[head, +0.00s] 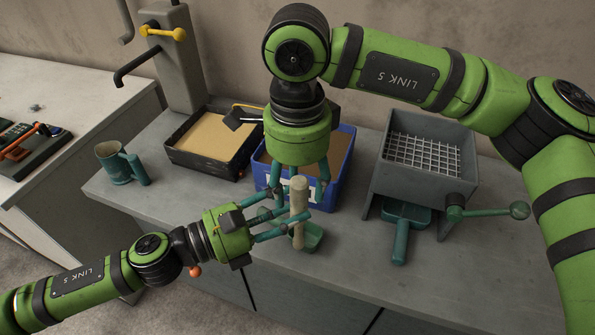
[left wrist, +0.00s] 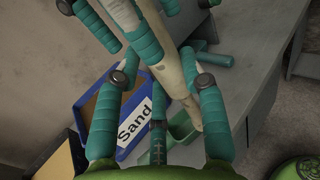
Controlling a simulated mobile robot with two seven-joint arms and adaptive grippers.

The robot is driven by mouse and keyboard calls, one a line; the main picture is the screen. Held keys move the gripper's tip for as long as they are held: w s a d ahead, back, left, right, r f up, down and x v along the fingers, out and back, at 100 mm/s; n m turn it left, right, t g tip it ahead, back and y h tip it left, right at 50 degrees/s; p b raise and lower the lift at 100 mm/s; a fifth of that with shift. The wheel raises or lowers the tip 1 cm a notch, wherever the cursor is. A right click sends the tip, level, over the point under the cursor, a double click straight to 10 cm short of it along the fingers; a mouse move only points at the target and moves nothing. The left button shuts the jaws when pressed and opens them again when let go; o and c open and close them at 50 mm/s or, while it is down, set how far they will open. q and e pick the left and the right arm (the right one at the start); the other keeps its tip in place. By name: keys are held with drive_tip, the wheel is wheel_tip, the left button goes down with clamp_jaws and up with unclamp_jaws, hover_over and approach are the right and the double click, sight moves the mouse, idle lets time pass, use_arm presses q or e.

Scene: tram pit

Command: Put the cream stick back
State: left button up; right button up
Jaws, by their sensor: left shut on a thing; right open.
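The cream stick (head: 298,214) stands nearly upright over the front of the bench in the head view. It also shows slanting across the left wrist view (left wrist: 165,70). My left gripper (head: 287,224) comes in from the left and is shut on the stick at its middle to lower part. My right gripper (head: 300,190) points down from above, open, with its teal fingers around the stick's upper end. A green scoop-like dish (head: 313,237) lies on the bench just behind and beside the stick's lower end. Whether the stick touches it is unclear.
A blue crate marked "Sand" (left wrist: 119,122) stands behind the grippers. A black tray of sand (head: 210,143) is at its left, a teal mug (head: 114,164) farther left. A grey sieve box (head: 421,165) with a teal handle (head: 490,211) stands right. The bench front right is clear.

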clamp_jaws()
use_arm(q)
drive_tip(key=o, duration=1.2)
drive_tip(key=shift+r, duration=0.1)
drive_tip(key=shift+s, duration=0.1)
